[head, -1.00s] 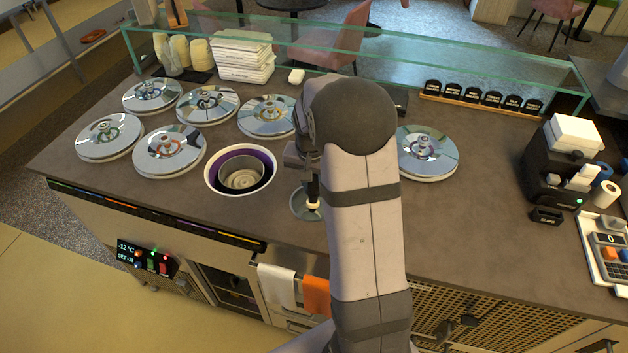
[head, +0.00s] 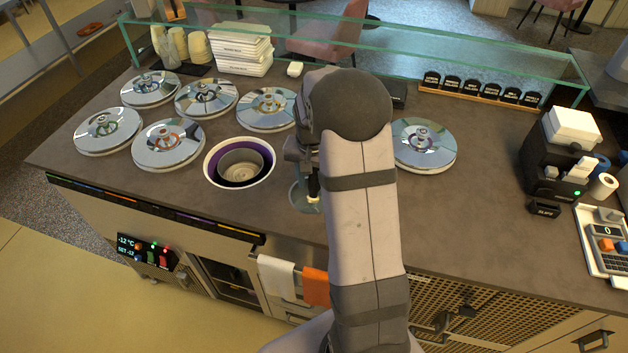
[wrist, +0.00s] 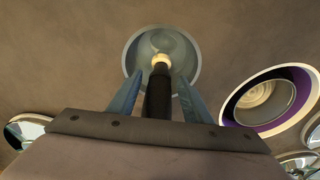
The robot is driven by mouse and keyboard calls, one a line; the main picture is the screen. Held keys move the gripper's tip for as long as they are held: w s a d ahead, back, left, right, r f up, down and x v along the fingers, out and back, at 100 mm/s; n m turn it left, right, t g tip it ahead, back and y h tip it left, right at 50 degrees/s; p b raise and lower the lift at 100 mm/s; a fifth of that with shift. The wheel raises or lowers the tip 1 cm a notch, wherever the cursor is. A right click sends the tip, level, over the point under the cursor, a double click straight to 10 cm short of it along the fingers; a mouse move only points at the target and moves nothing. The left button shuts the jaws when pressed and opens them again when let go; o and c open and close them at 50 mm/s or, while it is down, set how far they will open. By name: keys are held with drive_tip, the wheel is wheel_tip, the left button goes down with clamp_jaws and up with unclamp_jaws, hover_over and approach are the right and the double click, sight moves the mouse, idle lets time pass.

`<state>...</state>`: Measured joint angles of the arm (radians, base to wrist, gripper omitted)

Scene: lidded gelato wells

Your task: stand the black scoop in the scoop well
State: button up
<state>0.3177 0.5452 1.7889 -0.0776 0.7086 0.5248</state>
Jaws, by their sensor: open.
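The black scoop (wrist: 158,93) has a dark handle and a cream collar, and it also shows in the head view (head: 313,187). Its lower end is inside the round scoop well (wrist: 133,50), whose rim shows left of my arm in the head view (head: 294,198). The scoop looks about upright there; whether it touches the bottom cannot be told. My gripper (wrist: 160,92) is open, with one blue finger on each side of the handle and gaps between. In the head view my arm hides most of the gripper.
An open well with a white rim and purple inside (head: 211,177) lies left of the scoop well. Several shiny lids (head: 168,157) lie further left, and one lid (head: 440,160) lies right of my arm. A glass guard (head: 420,50) runs along the back.

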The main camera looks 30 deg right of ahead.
wheel_tip(320, 180, up, 9)
drive_tip(key=p, duration=0.7)
drive_tip(key=shift+s+a, duration=0.2)
drive_tip(key=shift+s, duration=0.05)
